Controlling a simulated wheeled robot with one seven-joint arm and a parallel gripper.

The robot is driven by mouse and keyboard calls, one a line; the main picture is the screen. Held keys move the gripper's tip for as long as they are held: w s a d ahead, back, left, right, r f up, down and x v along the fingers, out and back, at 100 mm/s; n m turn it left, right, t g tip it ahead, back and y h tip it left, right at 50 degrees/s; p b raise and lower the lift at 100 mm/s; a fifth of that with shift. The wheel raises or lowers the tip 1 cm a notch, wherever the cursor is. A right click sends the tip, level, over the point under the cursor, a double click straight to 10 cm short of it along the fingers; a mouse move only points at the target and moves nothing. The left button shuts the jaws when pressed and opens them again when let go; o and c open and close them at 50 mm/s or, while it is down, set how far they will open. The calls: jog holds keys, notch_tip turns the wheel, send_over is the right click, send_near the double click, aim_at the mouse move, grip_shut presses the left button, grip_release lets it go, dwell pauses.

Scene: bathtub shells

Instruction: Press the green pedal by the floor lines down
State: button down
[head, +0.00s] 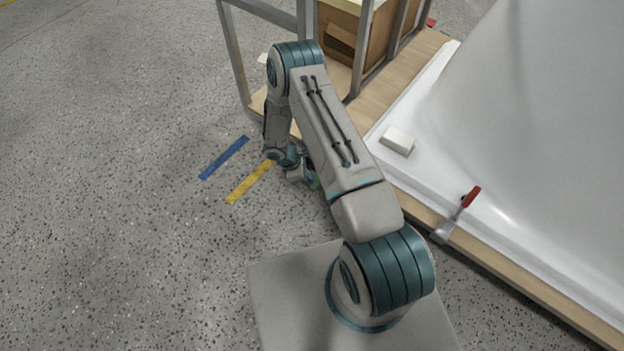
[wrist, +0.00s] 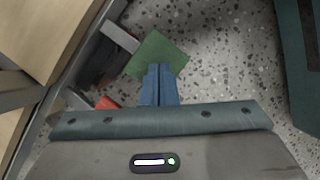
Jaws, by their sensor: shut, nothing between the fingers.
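The green pedal (wrist: 158,50) is a flat green square plate, seen from above in the wrist view. My gripper (wrist: 158,70) is shut and empty. Its blue fingertips overlap the near edge of the plate in the picture; I cannot tell whether they touch it. In the head view a small green patch (head: 313,183) shows beside my gripper, and my arm hides most of that spot. A blue floor line (head: 224,158) and a yellow floor line (head: 249,182) lie to the left of my gripper.
A white tub shell (head: 540,130) rests on a wooden base at the right, with a white block (head: 397,141) and a red-handled tool (head: 458,214) on its edge. A metal frame rack (head: 236,60) stands behind my arm. The speckled floor at the left is clear.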

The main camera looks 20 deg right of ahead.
jog(key=shift+p, duration=0.4)
jog(key=a, duration=0.2)
jog(key=a+r, duration=0.1)
jog(key=shift+w, duration=0.35)
jog(key=p+v, duration=0.3)
jog(key=v, duration=1)
jog(key=shift+a+r+p, duration=0.2)
jog(key=shift+r+p, duration=0.15)
jog(key=shift+p, duration=0.05)
